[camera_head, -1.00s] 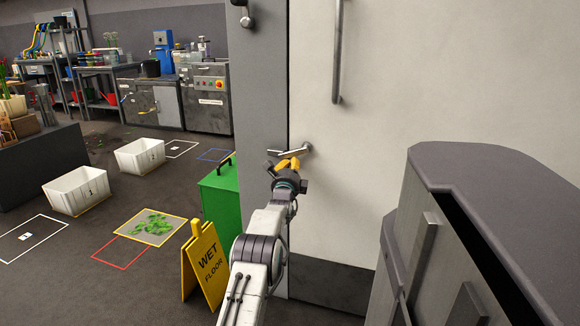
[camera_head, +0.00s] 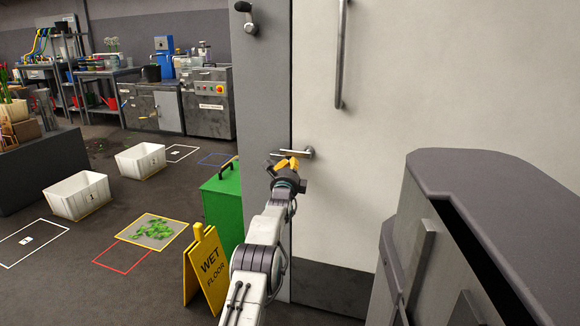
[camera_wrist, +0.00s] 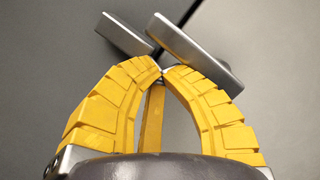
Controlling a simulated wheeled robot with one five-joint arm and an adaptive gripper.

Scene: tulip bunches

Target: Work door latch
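The pale door (camera_head: 430,90) fills the right of the head view. Its metal latch lever (camera_head: 304,152) lies close to level at the door's left edge. In the wrist view the lever (camera_wrist: 195,52) is a grey bar just beyond my fingertips. A second grey metal piece (camera_wrist: 124,34) lies to its left, with a dark seam between them. My gripper (camera_head: 289,164), with yellow fingers, is at the latch. In the wrist view its fingers (camera_wrist: 164,71) curve together, tips almost meeting at the lever's lower edge. I cannot tell whether they touch it.
A vertical pull handle (camera_head: 341,55) is higher on the door. A dark grey cabinet (camera_head: 480,180) stands close on the right. A green box (camera_head: 222,205) and a yellow wet floor sign (camera_head: 207,268) stand left of my arm. White crates (camera_head: 78,197) are farther left.

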